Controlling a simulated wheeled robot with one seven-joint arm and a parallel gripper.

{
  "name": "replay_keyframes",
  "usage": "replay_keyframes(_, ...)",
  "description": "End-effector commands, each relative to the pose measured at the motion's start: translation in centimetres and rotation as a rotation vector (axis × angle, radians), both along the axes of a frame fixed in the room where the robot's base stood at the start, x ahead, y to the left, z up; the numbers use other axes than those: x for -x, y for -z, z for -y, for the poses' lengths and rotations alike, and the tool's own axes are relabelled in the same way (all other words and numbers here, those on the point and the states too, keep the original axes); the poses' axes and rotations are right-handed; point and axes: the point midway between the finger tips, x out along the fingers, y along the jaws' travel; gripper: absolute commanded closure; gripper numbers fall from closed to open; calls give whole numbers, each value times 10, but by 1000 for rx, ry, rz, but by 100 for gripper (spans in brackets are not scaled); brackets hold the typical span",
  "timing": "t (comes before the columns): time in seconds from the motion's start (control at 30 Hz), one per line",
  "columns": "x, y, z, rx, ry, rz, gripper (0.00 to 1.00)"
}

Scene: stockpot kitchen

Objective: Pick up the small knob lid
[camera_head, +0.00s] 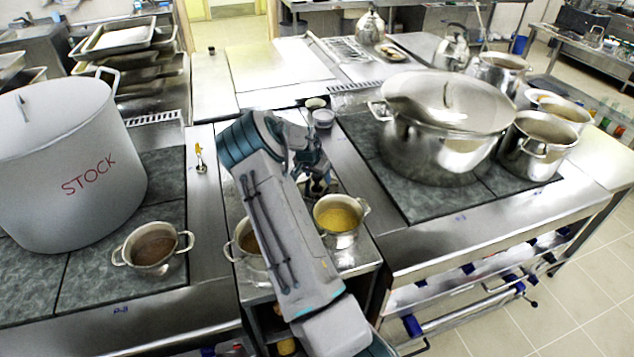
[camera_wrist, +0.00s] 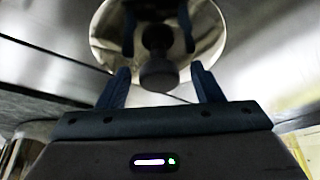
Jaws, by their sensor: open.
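The small knob lid (camera_wrist: 106,42) is a round, shiny metal disc in the upper middle of the wrist view. Its dark knob (camera_wrist: 158,72) stands out toward my camera. My gripper (camera_wrist: 160,70) is open, with one finger on each side of the knob in the picture. Dark shapes on the lid look like reflections of the fingers. I cannot tell whether a finger touches the knob. In the head view my gripper (camera_head: 317,184) is over the narrow steel counter, and my arm mostly hides the lid there.
A pot of yellow food (camera_head: 338,218) stands close in front of my gripper, and another small pot (camera_head: 243,240) is partly behind my arm. A large lidded pot (camera_head: 440,130) is at the right. A STOCK pot (camera_head: 70,165) and a small pot (camera_head: 152,248) are at the left.

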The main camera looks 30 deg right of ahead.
Motion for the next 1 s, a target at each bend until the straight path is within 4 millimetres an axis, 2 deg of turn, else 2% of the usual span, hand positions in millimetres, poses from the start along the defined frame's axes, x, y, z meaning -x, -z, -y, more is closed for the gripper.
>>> replay_keyframes(0.23, 0, 1, 1, 0, 0, 0, 40)
replay_keyframes(0.4, 0, 1, 1, 0, 0, 0, 87)
replay_keyframes(0.43, 0, 1, 1, 0, 0, 0, 90)
replay_keyframes(0.77, 0, -1, 1, 1, 0, 0, 90)
replay_keyframes(1.0, 0, -16, 1, 1, 0, 2, 90)
